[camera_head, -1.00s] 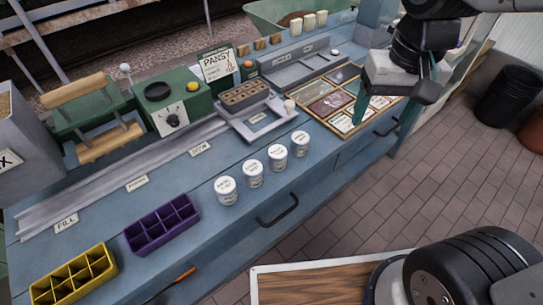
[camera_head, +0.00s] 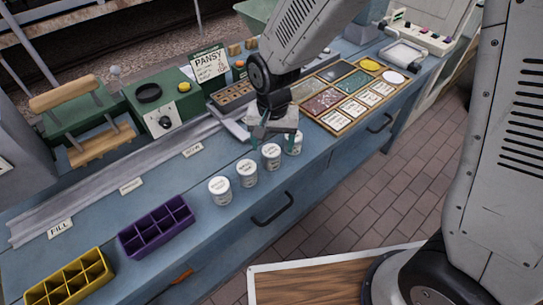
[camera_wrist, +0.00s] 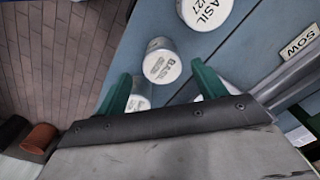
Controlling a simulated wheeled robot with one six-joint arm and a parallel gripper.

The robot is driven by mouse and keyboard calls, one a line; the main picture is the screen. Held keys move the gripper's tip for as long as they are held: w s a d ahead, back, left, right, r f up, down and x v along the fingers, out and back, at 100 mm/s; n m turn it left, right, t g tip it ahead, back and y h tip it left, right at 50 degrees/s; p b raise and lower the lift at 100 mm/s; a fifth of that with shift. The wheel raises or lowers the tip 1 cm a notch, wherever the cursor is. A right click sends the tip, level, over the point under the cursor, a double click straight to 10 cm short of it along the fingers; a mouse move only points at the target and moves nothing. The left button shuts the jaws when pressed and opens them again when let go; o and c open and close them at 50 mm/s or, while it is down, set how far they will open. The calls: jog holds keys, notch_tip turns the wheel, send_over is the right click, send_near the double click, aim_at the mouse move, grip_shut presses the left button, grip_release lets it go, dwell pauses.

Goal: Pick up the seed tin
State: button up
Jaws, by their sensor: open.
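Several white seed tins stand upright in a row on the blue bench: one at the left end (camera_head: 220,191), one second from left (camera_head: 246,173), one third from left (camera_head: 271,157) and one at the right end (camera_head: 295,146). My gripper (camera_head: 273,143) is open and empty above the right part of the row, partly hiding the right tins. In the wrist view a tin whose lid reads BASIL (camera_wrist: 162,62) shows between the green fingers, just beyond the tips. Another BASIL tin (camera_wrist: 205,10) is at the top edge. A third tin (camera_wrist: 138,102) is partly behind the left finger.
A purple divided tray (camera_head: 156,227) and a yellow one (camera_head: 70,279) lie at the bench's left front. A framed board of seed packets (camera_head: 348,95) is right of the tins. A PANSY sign (camera_head: 210,64) and green machine (camera_head: 162,108) stand behind. A drawer handle (camera_head: 272,208) projects in front.

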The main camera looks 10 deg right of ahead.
aim_at(271, 150)
notch_tip(271, 150, down, 4)
jog(key=shift+s+a+f, duration=0.1)
jog(key=shift+a+f, duration=0.05)
jog(key=c, duration=1.1)
